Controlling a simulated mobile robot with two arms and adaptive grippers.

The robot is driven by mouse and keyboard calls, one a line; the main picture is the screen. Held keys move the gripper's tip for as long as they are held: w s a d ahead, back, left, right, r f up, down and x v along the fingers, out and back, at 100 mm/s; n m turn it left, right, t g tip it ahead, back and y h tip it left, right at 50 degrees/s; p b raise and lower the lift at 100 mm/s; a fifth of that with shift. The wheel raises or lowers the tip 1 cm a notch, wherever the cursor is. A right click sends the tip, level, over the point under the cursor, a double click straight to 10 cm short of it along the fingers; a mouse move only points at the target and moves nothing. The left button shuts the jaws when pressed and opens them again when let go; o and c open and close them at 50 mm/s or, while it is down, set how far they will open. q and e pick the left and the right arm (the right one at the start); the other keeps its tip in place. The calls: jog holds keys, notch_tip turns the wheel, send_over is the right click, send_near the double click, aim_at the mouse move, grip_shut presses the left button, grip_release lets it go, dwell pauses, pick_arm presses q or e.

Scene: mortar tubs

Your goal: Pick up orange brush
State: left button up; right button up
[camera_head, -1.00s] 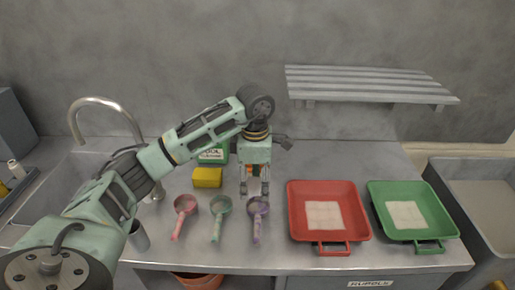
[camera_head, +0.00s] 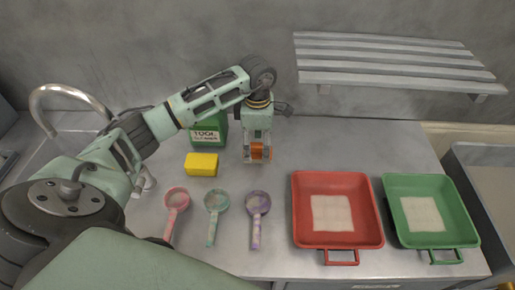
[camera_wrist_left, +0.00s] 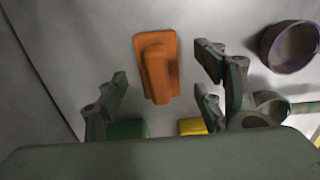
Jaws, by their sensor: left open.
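The orange brush (camera_head: 257,151) is on the metal counter, partly hidden behind my left gripper in the head view. In the left wrist view the orange brush (camera_wrist_left: 157,66) shows its block and raised handle, lying between and a little beyond the fingertips. My left gripper (camera_head: 257,158) points down over the brush. In the left wrist view its fingers (camera_wrist_left: 164,75) are spread wide, one on each side of the brush, with gaps visible on both sides. My right gripper is in neither view.
A yellow sponge (camera_head: 201,164) and a green tool-cleaner container (camera_head: 209,131) stand left of the gripper. Pink (camera_head: 176,199), teal (camera_head: 216,202) and purple (camera_head: 258,204) scoops lie in front. Red (camera_head: 376,240) and green (camera_head: 470,236) trays are at right. A slatted shelf (camera_head: 395,62) hangs above.

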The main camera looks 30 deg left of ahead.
pick_arm(q)
notch_tip(320, 180, down, 2)
jog(key=shift+a+f, duration=0.1)
jog(key=shift+f, duration=0.1)
jog(key=c, duration=1.3)
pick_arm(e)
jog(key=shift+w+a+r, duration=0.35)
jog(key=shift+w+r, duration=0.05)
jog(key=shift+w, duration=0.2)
